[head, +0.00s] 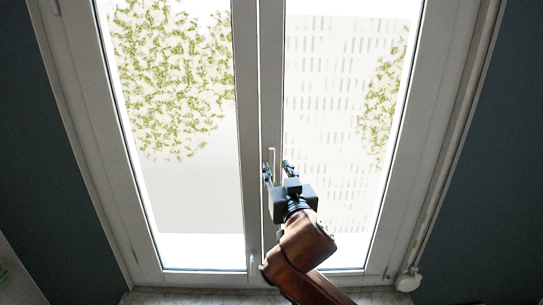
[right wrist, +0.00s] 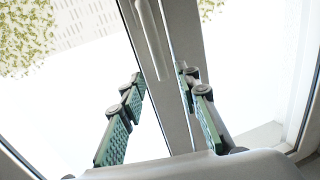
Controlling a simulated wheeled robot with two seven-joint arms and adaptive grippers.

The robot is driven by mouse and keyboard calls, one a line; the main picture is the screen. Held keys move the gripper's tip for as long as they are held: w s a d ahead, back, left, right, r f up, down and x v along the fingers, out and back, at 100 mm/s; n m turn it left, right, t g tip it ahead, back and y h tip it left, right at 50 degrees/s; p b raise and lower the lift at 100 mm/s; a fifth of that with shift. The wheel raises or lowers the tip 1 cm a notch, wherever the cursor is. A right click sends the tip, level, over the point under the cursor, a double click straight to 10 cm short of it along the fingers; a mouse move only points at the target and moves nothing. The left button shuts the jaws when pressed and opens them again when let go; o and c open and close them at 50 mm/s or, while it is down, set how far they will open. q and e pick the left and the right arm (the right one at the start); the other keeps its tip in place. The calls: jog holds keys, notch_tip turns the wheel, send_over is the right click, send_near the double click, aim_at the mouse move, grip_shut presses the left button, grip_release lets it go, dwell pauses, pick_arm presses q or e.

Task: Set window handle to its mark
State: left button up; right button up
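The window handle (head: 271,156) is a slim pale bar on the central frame of the double window. It stands near upright in the head view, just at the fingertips of my right gripper. My right gripper (head: 278,169) is open, its two fingers apart. In the right wrist view the handle (right wrist: 153,40) runs down from the top, and its lower end lies between and beyond the fingertips of my right gripper (right wrist: 162,78). I cannot tell whether a finger touches it. I cannot make out a mark. My left gripper is not in view.
The white window frame (head: 246,130) holds two glass panes, both closed as far as I can see. A pale sill (head: 180,297) runs below. A strap or cord runs down the right side to a round white fitting (head: 407,282). Dark walls flank the window.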

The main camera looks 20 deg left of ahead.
aim_at(273, 158)
jog(key=shift+w+a+r, duration=0.15)
jog(key=shift+w+a, duration=0.1)
jog(key=shift+w, duration=0.15)
jog(key=p+x, duration=0.3)
jog(key=x, duration=0.3)
jog(key=shift+w+a, duration=0.15)
jog(key=shift+w, duration=0.25)
grip_shut()
